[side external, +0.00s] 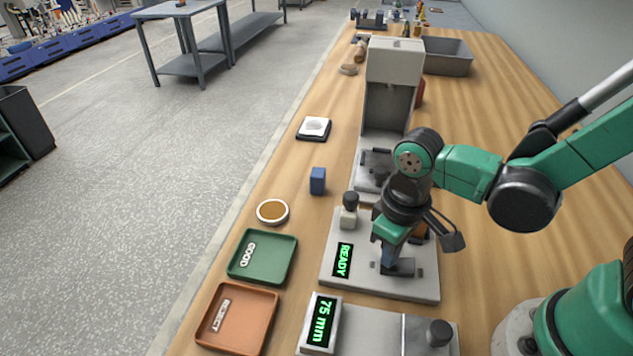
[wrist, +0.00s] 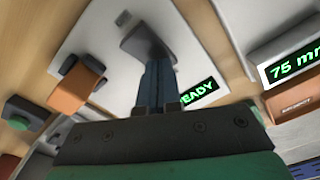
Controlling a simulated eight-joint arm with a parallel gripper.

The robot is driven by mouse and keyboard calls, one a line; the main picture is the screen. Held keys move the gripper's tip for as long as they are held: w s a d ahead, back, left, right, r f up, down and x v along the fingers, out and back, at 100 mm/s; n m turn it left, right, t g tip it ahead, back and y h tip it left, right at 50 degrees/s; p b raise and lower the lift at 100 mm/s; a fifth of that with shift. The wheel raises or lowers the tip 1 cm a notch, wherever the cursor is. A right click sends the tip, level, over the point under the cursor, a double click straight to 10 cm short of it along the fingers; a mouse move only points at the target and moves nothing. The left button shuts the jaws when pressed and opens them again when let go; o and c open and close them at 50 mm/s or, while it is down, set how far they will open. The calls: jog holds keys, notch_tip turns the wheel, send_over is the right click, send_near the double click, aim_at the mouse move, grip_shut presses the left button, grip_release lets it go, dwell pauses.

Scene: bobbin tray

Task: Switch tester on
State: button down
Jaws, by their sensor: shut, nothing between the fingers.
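The tester (side external: 330,275) is a pale grey plate on the bench with a black display (side external: 342,259) that reads READY in green. The display also shows partly in the wrist view (wrist: 198,93). A dark grey metal piece (side external: 404,268) stands on the plate; it also shows in the wrist view (wrist: 146,44). My gripper (side external: 388,264) is shut and empty, pointing down beside this piece; I cannot tell if they touch. An orange block (wrist: 74,90) with dark parts is on the plate, mostly hidden behind my gripper in the side view. I cannot tell which part is the switch.
A black-topped knob (side external: 350,201) stands at the plate's back left. A gauge (side external: 321,322) reading 75 mm is in front. A green GOOD tray (side external: 283,262) and an orange REJECT tray (side external: 262,322) lie left. A blue block (side external: 317,181) and a tall press (side external: 394,62) stand behind.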

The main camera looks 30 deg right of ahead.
jog(key=shift+r, duration=3.5)
jog(key=w+d+r+m+t, duration=0.3)
jog(key=d+r+t, duration=0.1)
jog(key=d+t, duration=0.3)
jog(key=shift+w+d, duration=0.35)
jog(key=shift+d, duration=0.1)
